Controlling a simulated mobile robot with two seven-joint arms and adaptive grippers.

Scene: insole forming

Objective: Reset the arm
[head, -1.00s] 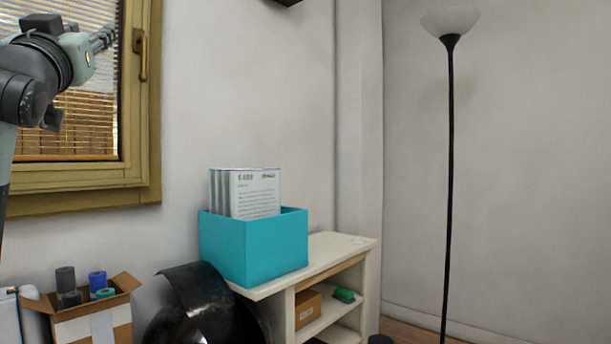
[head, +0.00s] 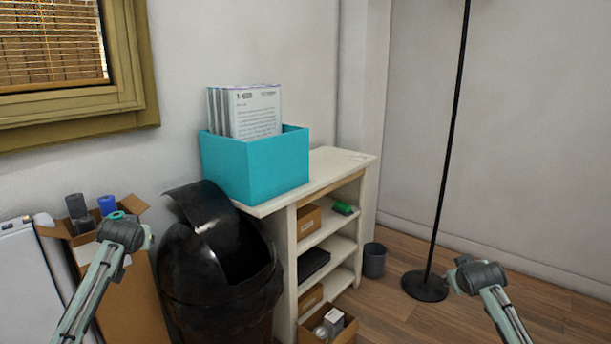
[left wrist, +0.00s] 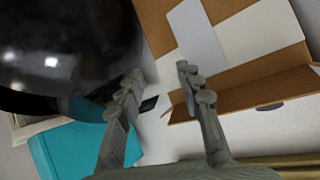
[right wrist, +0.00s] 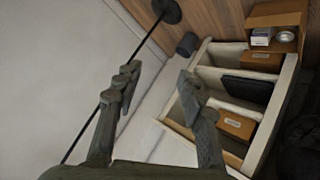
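My left gripper (left wrist: 160,75) is open, with nothing held between its fingers in the left wrist view. An open cardboard box shows beyond its right finger and a black bin beyond its left. My right gripper (right wrist: 160,75) is also open and empty in the right wrist view, with the shelf to its right and the lamp pole behind its left finger. In the head view, part of my left arm (head: 100,275) rises at lower left in front of the cardboard box. Part of my right arm (head: 492,295) rises at lower right over the floor. Their fingertips cannot be made out there.
A cardboard box (head: 135,300) is at left. A floor lamp (head: 425,286) and a small bin (head: 374,261) stand right of the shelf.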

